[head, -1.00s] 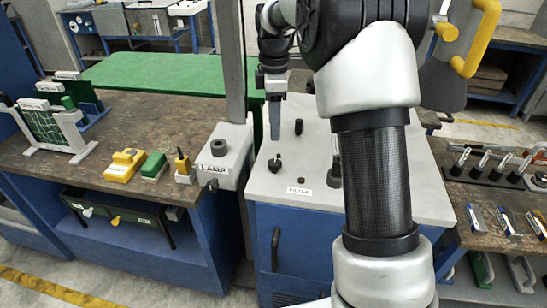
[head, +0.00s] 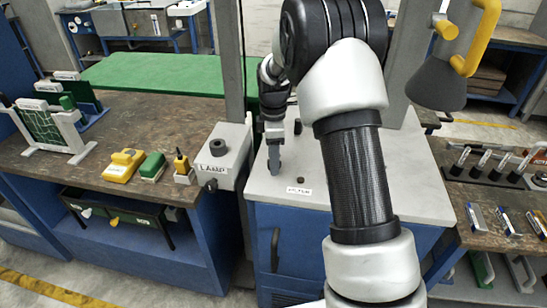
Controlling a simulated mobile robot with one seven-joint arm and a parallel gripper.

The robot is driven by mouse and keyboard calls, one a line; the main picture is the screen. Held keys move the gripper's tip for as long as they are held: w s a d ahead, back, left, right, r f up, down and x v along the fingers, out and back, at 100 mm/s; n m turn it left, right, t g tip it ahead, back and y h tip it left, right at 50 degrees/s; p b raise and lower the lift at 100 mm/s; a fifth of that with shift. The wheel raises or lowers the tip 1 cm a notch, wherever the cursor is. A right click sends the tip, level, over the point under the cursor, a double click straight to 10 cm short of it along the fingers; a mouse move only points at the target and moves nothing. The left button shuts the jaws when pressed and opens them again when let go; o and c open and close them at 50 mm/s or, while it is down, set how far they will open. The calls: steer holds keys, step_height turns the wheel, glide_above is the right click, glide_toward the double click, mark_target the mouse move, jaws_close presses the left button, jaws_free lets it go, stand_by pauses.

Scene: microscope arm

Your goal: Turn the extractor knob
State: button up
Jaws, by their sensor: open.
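My gripper (head: 274,158) points down over the left part of the light grey cabinet top (head: 310,160). It is open and seen nearly edge-on, so the gap between its fingers hardly shows. Its fingertips are at the spot of a small black knob, which they now hide; I cannot tell whether they touch it. Another black knob (head: 298,127) stands behind and to the right. A low dark knob (head: 300,180) sits in front, just above a small white label (head: 299,190). The label is too small to read surely, so I cannot tell which knob is the extractor's.
A grey box marked LAMP (head: 222,155) stands close to the left of the cabinet. A grey post (head: 229,60) rises behind it. A grey cone-shaped hood (head: 436,85) with a yellow handle (head: 480,40) hangs at the right. My arm covers the cabinet's right part.

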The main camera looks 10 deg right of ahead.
steer(key=c, duration=1)
steer(key=shift+c, duration=0.2)
steer(key=shift+m, duration=0.4)
steer(key=m, duration=1.3)
steer(key=shift+d, duration=0.1)
steer(key=m, duration=0.4)
steer(key=shift+p, duration=0.35)
steer(key=shift+w+m, duration=0.1)
steer(key=shift+m, duration=0.2)
